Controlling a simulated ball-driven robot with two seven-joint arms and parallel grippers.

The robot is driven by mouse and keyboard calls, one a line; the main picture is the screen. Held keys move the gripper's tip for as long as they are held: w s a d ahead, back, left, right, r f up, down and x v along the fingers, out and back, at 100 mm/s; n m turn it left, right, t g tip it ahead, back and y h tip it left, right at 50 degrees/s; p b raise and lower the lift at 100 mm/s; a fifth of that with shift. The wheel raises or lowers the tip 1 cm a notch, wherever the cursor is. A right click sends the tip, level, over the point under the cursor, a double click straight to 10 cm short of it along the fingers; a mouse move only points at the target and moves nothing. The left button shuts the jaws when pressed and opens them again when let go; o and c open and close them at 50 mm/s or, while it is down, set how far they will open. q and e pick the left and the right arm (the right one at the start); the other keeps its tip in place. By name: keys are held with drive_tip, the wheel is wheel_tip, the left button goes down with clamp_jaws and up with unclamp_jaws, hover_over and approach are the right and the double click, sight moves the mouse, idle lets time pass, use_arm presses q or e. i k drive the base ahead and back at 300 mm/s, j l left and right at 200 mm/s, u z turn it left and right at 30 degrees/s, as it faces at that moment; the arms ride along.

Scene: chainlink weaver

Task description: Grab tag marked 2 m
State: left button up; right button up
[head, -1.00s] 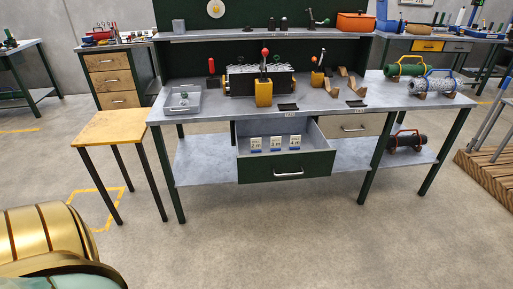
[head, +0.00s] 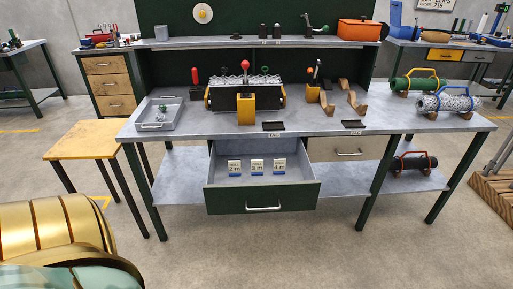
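The drawer (head: 262,200) under the workbench is pulled open. The left tag (head: 234,168) reads 2 m, the middle tag (head: 257,168) appears to read 3 m, and the right tag (head: 279,167) reads 4 m. A gold and pale green part of my body fills the lower left corner. Neither of my grippers shows in the view.
The workbench (head: 205,121) carries a grey tray (head: 160,115), a yellow-fronted machine (head: 246,105) and a silver cylinder (head: 446,103). A yellow-topped stool (head: 84,139) stands at the left. A wooden pallet (head: 495,190) lies at the right. The floor before the drawer is clear.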

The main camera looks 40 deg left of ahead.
sight(234, 166)
drive_tip(key=i+u, duration=0.1)
drive_tip(key=i, duration=0.5)
drive_tip(key=i+l+u, duration=0.1)
drive_tip(key=i, duration=0.5)
drive_tip(key=i+l+u, duration=0.1)
drive_tip(key=i, duration=0.45)
drive_tip(key=i+l+u, duration=0.1)
drive_tip(key=i+l, duration=0.15)
drive_tip(key=i, duration=0.35)
